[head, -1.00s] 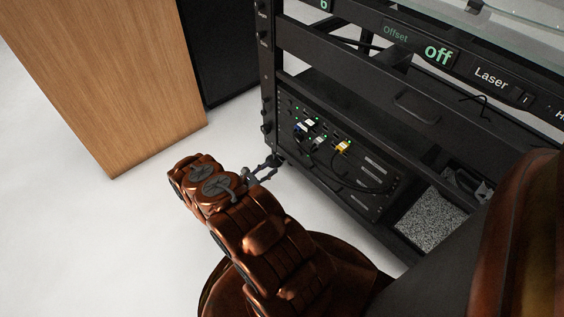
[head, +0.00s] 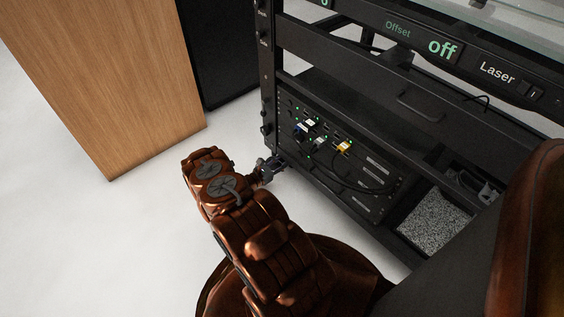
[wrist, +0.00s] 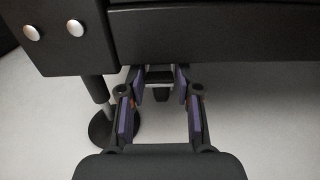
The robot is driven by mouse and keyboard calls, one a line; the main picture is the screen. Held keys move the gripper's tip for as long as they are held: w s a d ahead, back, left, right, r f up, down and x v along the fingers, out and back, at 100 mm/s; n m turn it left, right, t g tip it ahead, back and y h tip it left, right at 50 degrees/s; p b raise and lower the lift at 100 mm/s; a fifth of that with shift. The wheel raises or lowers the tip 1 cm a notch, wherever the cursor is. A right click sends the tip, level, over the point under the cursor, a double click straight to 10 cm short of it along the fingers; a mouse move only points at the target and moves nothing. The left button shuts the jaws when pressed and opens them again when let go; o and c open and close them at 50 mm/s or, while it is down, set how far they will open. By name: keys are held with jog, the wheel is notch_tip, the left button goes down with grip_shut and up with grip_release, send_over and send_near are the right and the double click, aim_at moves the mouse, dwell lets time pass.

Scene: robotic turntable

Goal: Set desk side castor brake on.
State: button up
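The desk side castor is not plain to see; in the wrist view a small dark part with a pale bar (wrist: 160,92) lies under the rack's lower edge and may be the castor or its brake. My gripper (wrist: 161,84) points at it, with its purple-padded fingers apart on either side of that part. I cannot tell whether they touch it. In the head view my gripper (head: 271,168) is low by the near left corner of the black rack (head: 330,181), and the castor is hidden there.
A round levelling foot (wrist: 108,125) on a post stands just left of my fingers. The wooden desk panel (head: 110,80) is to the left, with a black panel (head: 217,50) behind it. White floor (head: 90,230) is clear between desk and rack. Cables plug into the rack's panel (head: 365,190).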

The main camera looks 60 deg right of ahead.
grip_shut()
jog(key=shift+f, duration=0.15)
jog(key=shift+f+h+b, duration=0.25)
jog(key=shift+h+b, duration=0.05)
jog(key=shift+b, duration=0.55)
jog(key=shift+a+h+b, duration=0.1)
jog(key=shift+h+b, duration=0.2)
jog(key=shift+b, duration=0.1)
jog(key=shift+o, duration=0.9)
grip_release()
